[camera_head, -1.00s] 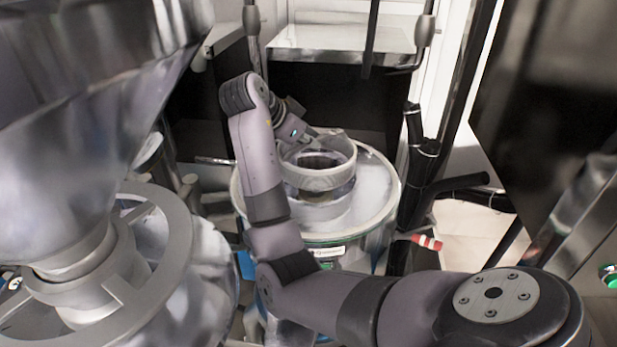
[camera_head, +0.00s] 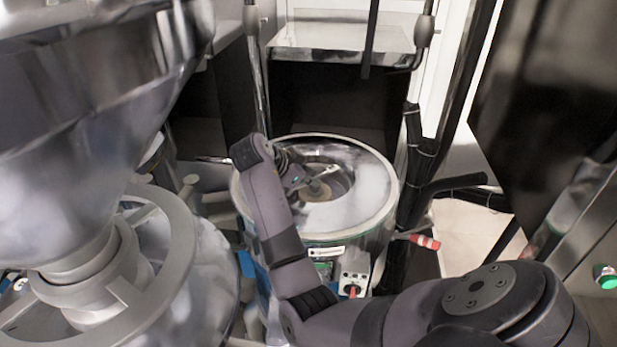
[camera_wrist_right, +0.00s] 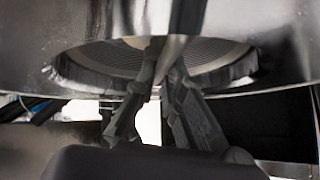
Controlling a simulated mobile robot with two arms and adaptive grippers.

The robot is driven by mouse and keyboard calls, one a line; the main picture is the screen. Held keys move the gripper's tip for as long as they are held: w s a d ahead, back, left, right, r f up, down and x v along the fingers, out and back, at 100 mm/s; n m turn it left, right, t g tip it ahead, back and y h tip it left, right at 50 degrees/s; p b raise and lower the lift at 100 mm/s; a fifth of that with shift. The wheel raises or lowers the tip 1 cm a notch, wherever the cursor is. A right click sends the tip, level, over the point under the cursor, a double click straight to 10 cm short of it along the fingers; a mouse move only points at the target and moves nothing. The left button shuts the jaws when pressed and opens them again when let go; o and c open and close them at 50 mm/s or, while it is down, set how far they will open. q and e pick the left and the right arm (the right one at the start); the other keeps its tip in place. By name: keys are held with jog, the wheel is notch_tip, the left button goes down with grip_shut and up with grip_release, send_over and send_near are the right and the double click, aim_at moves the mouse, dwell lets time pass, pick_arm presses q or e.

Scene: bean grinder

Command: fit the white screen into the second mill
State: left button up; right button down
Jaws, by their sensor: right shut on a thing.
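The second mill (camera_head: 372,195) is the round drum with a wide pale metal top and a round opening in its middle. The white screen (camera_head: 345,182) is a ring that now sits low in that opening, around the mill's centre hub; whether it is fully seated I cannot tell. My right gripper (camera_head: 322,176) reaches down into the opening from the left and is shut on the screen's rim. In the right wrist view its fingers (camera_wrist_right: 165,50) close together in front of the ribbed inside of the opening (camera_wrist_right: 215,57). My left gripper is not in view.
A large shiny hopper and grinder (camera_head: 95,130) with a grey handwheel (camera_head: 180,250) stand close on the left. Black pipes (camera_head: 425,170) and a red-tipped lever (camera_head: 425,241) are right of the mill. A shelf (camera_head: 340,40) is behind.

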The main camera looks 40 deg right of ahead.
jog(key=shift+f, duration=0.1)
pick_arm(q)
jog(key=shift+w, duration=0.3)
pick_arm(e)
jog(key=c, duration=1.7)
grip_release()
